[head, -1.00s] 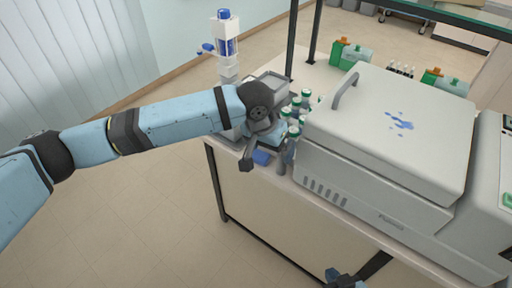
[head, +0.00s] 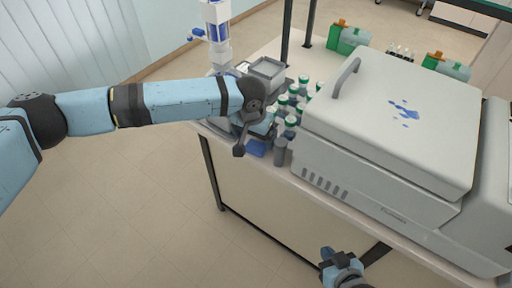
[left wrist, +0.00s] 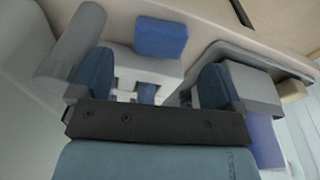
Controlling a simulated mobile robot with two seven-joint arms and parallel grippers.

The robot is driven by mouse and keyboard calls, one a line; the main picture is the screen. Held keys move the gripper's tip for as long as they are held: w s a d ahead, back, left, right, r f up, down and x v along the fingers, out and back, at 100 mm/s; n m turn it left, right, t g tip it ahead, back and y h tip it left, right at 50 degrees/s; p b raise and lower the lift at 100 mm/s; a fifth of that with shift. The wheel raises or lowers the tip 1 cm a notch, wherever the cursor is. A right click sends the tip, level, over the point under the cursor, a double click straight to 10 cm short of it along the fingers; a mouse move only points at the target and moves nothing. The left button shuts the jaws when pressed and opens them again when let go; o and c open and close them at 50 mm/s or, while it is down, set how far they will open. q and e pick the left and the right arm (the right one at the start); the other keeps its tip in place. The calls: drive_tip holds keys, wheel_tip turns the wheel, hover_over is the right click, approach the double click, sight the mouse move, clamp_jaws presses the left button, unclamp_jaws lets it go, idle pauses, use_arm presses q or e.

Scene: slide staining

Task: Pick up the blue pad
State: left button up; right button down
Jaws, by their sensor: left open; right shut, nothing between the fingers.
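The blue pad (head: 256,148) lies on the white bench near its front edge, beside a dark grey cylinder. In the left wrist view a blue block (left wrist: 160,38), which looks like the pad, lies beyond the fingers, between them across the picture and apart from them. My left gripper (head: 262,131) is open and empty, just above the bench beside the pad, which its arm partly hides in the head view. It also shows in the left wrist view (left wrist: 155,85), with its fingers spread. My right gripper (head: 327,254) is shut and empty, low in front of the bench.
A grey cylinder (head: 280,152) stands right of the pad; it also shows in the left wrist view (left wrist: 75,42). Several green-capped bottles (head: 290,121) stand behind it. A large white machine (head: 400,130) fills the bench's right. A second blue surface (left wrist: 264,140) shows at lower right.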

sight(256, 145)
use_arm(q)
drive_tip(key=f, duration=0.4)
drive_tip(key=shift+w+d+f, duration=0.2)
drive_tip(key=shift+w+f, duration=0.05)
drive_tip(key=shift+w, duration=0.05)
drive_tip(key=c, duration=1)
drive_tip(key=shift+r, duration=0.1)
wheel_tip(256, 145, up, 20)
drive_tip(key=shift+f, duration=0.1)
